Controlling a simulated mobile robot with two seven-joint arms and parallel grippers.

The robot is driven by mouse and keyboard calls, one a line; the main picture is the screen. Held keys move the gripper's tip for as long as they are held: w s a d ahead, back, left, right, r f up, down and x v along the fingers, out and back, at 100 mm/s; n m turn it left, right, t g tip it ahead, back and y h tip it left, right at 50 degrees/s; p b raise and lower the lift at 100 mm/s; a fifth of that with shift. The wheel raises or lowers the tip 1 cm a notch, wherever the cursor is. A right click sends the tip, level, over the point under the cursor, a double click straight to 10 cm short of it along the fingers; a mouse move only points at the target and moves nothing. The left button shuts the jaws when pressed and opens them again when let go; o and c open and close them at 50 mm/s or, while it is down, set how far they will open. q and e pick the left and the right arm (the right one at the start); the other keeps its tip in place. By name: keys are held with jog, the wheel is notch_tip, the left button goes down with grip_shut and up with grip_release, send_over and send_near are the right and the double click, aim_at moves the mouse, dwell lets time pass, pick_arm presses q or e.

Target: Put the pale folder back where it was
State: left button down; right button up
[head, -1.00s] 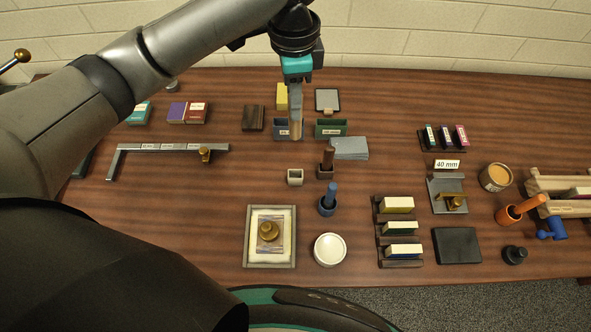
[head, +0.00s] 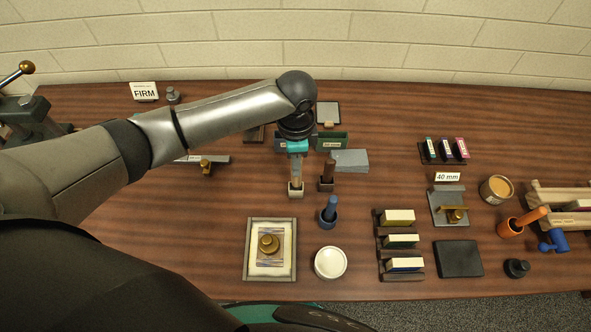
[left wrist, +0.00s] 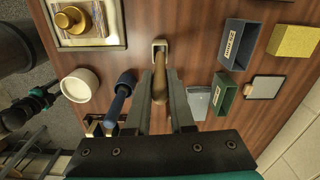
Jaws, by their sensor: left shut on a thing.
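My left gripper (head: 297,168) points down and is shut on the pale folder, a slim tan stick. In the left wrist view the folder (left wrist: 159,75) stands between the two grey fingers (left wrist: 160,90). Its lower end is at the mouth of a small pale square holder (head: 296,194), also in the left wrist view (left wrist: 160,43). It looks to be in the opening; how deep is hidden. A small black and teal part at the left edge of the left wrist view looks like my right gripper (left wrist: 46,93); its fingers are too small to read.
Close right of the holder stands a dark holder with a brown tool (head: 327,170). A blue tool in a blue cup (head: 328,212), a white dish (head: 330,263) and a framed tray (head: 250,275) are nearer. Blue and green bins (head: 332,141) stand behind.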

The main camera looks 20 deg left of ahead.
pick_arm(q)
jog(key=shift+f, duration=1.95)
jog(key=shift+f, duration=0.2)
jog(key=c, duration=0.8)
grip_release()
notch_tip(320, 180, up, 12)
jog(key=shift+r+p, duration=0.2)
jog(key=shift+p, duration=0.15)
